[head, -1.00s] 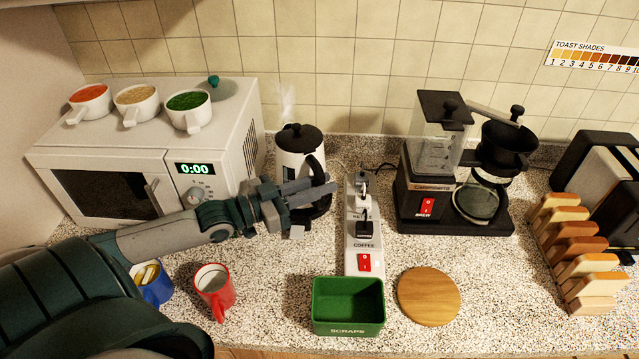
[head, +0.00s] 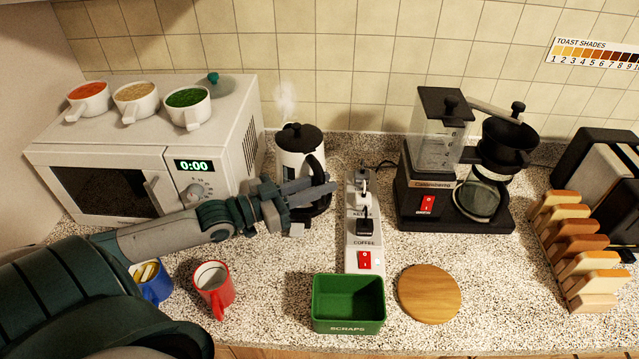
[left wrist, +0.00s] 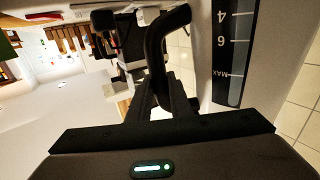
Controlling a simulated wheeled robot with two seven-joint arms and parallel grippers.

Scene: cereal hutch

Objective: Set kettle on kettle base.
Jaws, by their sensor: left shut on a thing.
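The kettle (head: 291,161) is white with a black lid and a black handle. It stands upright at the back, right of the microwave, with steam above it. My left gripper (head: 318,188) is shut on the kettle's handle. In the left wrist view the black handle (left wrist: 155,50) runs between my fingers, beside the kettle's water gauge (left wrist: 233,50) marked 4, 6 and MAX. The kettle base is mostly hidden behind my gripper and the kettle; I cannot tell whether the kettle rests on it. My right gripper is not in view.
A white power strip (head: 351,258) with a red switch lies right of the kettle. The microwave (head: 110,150) stands left. A coffee maker (head: 425,205), green scraps bin (head: 348,326), round wooden board (head: 430,294), red mug (head: 214,288) and blue mug (head: 155,287) are around.

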